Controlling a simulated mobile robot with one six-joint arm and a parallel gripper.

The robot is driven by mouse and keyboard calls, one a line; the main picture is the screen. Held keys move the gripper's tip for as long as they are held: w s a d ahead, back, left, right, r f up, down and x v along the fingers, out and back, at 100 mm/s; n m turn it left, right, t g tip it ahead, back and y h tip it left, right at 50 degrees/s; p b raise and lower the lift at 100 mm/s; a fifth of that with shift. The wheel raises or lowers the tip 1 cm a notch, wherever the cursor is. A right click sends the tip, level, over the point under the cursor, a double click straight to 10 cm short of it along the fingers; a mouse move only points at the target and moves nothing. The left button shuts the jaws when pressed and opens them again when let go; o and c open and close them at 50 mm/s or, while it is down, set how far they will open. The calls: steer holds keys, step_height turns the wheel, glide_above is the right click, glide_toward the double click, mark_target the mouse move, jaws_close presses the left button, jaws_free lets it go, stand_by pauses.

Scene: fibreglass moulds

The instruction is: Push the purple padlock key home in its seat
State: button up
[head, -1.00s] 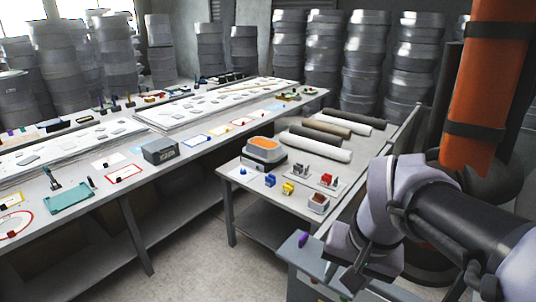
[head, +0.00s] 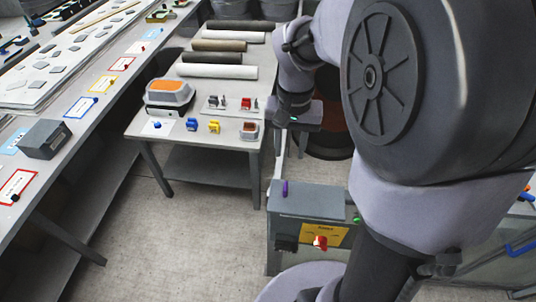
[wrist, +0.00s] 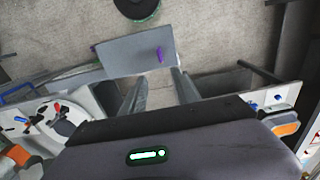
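The purple padlock key (head: 285,188) stands up from the top of a grey control box (head: 308,203), near its back left edge. In the wrist view the key (wrist: 160,54) shows beyond my fingers, on the grey box top (wrist: 130,50). I cannot tell how deep it sits in its seat, which is hidden under it. My gripper (wrist: 158,78) is open, its two fingers apart with nothing between them. In the head view it is above and behind the box, apart from the key, with its fingertips not clear.
The box front has a yellow panel (head: 325,235) with a red switch (head: 320,243). A side table (head: 190,135) with small blocks and rolls stands behind left. Floor left of the box is clear.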

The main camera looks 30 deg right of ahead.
steer(key=b, duration=0.2)
glide_above(286, 185)
steer(key=f, duration=1)
steer(key=shift+w+d, duration=0.1)
steer(key=shift+w, duration=0.1)
steer(key=f, duration=0.5)
steer(key=shift+s+f, duration=0.15)
steer(key=shift+s, duration=0.05)
jaws_close()
